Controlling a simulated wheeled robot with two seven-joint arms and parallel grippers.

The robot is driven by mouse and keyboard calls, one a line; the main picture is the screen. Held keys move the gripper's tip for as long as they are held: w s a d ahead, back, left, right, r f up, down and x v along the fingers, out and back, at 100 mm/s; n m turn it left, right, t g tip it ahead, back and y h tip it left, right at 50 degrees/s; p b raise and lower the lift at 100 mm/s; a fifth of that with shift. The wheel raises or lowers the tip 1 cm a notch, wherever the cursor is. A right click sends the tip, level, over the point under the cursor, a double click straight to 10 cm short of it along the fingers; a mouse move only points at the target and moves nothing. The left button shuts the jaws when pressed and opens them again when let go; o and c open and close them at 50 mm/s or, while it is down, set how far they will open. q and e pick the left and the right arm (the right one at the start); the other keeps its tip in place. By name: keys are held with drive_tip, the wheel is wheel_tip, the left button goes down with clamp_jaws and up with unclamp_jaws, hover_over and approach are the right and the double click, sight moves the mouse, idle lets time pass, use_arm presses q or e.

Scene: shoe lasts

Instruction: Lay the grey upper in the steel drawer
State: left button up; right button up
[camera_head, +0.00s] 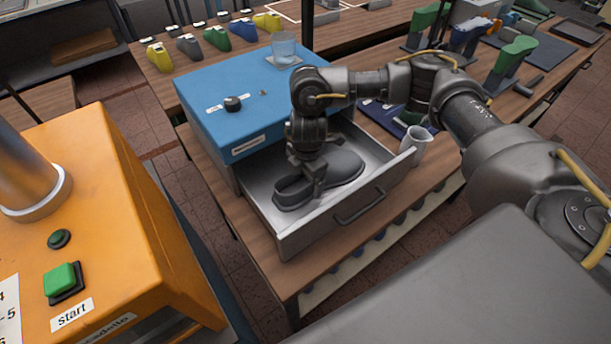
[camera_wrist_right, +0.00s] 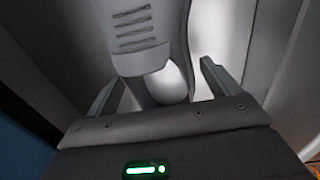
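The grey upper (camera_head: 342,168) lies in the open steel drawer (camera_head: 290,243) of the blue cabinet, its length running across the drawer. My right gripper (camera_head: 305,190) reaches down into the drawer over the upper's left end. In the right wrist view the upper (camera_wrist_right: 140,35), with its lacing bars, lies between the two fingers (camera_wrist_right: 161,72). The fingers stand wide apart, with a clear gap to the upper at the right finger. The gripper hides part of the upper in the head view. My left gripper is not in view.
A blue cabinet (camera_head: 215,80) carries a glass (camera_head: 284,48) and a dark knob (camera_head: 232,103). A white cup (camera_head: 415,147) stands close to the drawer's right side. An orange machine (camera_head: 110,200) with a green start button (camera_head: 60,279) stands at left. Coloured lasts (camera_head: 215,38) line the back bench.

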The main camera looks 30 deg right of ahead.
drive_tip(key=shift+o, duration=0.2)
wheel_tip(320, 180, up, 11)
drive_tip(key=shift+s, duration=0.35)
drive_tip(key=shift+f, duration=0.1)
idle(0.4)
